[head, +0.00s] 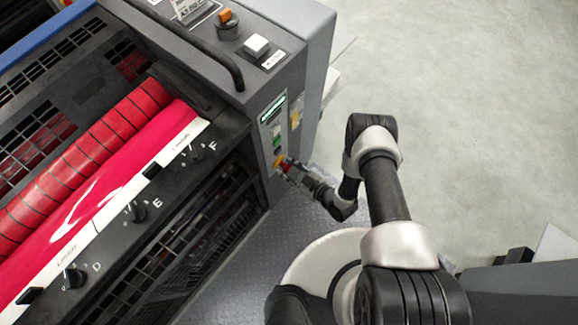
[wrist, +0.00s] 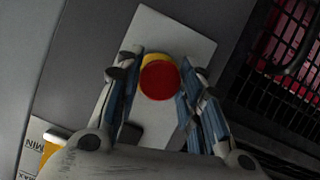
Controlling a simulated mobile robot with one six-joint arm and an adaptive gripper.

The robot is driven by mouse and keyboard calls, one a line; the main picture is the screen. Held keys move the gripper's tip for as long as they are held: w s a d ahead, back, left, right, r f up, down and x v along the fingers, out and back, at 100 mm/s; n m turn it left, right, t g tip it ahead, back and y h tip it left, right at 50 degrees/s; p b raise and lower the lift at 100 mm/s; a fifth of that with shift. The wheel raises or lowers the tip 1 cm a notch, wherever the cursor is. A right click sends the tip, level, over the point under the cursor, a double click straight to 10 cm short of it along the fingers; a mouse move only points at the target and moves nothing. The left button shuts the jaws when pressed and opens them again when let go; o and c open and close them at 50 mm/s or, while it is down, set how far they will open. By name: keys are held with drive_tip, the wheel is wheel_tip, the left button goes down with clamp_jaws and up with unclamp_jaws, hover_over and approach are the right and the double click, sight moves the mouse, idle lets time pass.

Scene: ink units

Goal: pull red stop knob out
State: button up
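The red stop knob (wrist: 159,80) sits on a yellow base (wrist: 151,60) on a pale panel plate (wrist: 172,36) in the wrist view. My gripper (wrist: 158,88) is open, with one finger on each side of the knob. A gap shows between the knob and the left finger; the right finger is very close to it, and I cannot tell if it touches. In the head view the red knob (head: 284,166) shows at the lower end of the machine's control panel, with my gripper (head: 290,169) at it, partly hiding it.
The grey machine (head: 225,97) fills the left, with red ink rollers (head: 100,140) and a dark grille (head: 205,230) beside the panel. Green and white buttons (head: 277,140) sit above the knob. Open grey floor (head: 480,110) lies to the right.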

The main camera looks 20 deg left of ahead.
drive_tip(key=o, duration=0.4)
drive_tip(key=shift+v, duration=6.05)
